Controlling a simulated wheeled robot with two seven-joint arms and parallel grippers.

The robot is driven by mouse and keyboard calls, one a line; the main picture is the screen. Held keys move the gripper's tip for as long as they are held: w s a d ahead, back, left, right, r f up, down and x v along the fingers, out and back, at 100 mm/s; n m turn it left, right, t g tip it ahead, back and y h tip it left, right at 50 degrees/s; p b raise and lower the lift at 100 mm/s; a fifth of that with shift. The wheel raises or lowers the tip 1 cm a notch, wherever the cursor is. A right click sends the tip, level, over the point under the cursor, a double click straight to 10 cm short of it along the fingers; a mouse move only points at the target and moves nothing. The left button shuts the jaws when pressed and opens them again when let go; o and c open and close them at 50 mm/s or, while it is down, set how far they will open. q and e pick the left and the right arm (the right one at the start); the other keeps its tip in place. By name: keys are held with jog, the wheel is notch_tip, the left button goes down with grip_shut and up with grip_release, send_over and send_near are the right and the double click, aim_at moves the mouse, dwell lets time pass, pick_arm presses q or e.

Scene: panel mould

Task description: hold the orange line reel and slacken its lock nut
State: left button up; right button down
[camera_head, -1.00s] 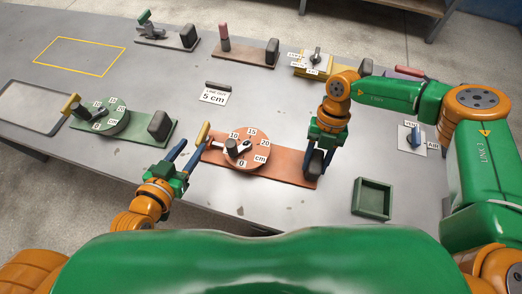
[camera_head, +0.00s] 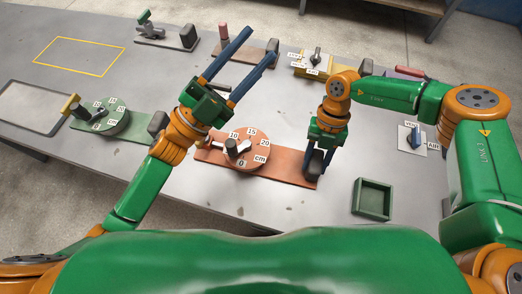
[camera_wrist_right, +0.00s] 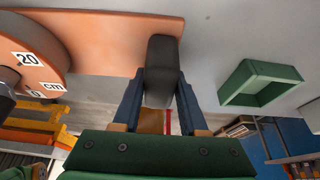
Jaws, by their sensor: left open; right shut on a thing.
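The orange line reel has a flat base plate (camera_head: 290,168) and a round dial (camera_head: 248,161) marked 0, 10, 15, 20 and cm. A dark knob with a pale lever (camera_head: 233,147) sits on the dial; which part is the lock nut I cannot tell. My right gripper (camera_head: 317,172) is shut on the black block at the plate's right end; the right wrist view shows the block (camera_wrist_right: 162,65) between the fingers. My left gripper (camera_head: 261,45) is open and empty, raised, its fingers pointing up and right past the reel.
A green reel (camera_head: 110,124) lies to the left, partly behind my left arm. Other fixtures, including a yellow one (camera_head: 313,65), line the back. A green open box (camera_head: 372,199) stands front right. A yellow outlined area (camera_head: 78,56) at back left is empty.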

pick_arm(q)
jog(key=s+d+m+g+h, duration=0.2)
jog(key=s+d+m+g, duration=0.3)
jog(key=m+g, duration=0.6)
jog(key=s+d+f+m+g+y, duration=0.2)
jog(key=s+f+m+g+y, duration=0.1)
jog(key=f+m+g+y, duration=0.5)
pick_arm(e)
jog(key=shift+s, duration=0.1)
pick_arm(q)
jog(key=w+a+f+n+t+y, duration=0.1)
jog(key=w+a+f+t+y, duration=0.15)
jog(key=a+y, duration=0.35)
jog(key=w+a+f+t+y, duration=0.1)
jog(key=w+a+t+y, duration=0.1)
jog(key=w+a+y, duration=0.35)
jog(key=w+a+f+n+t+y, duration=0.1)
jog(key=w+a+f+t+y, duration=0.15)
jog(key=a, duration=0.65)
jog(key=shift+g+y, duration=0.4)
jog(key=shift+g, duration=0.1)
notch_tip(320, 180, down, 11)
jog(key=shift+s+f, duration=0.1)
grip_shut()
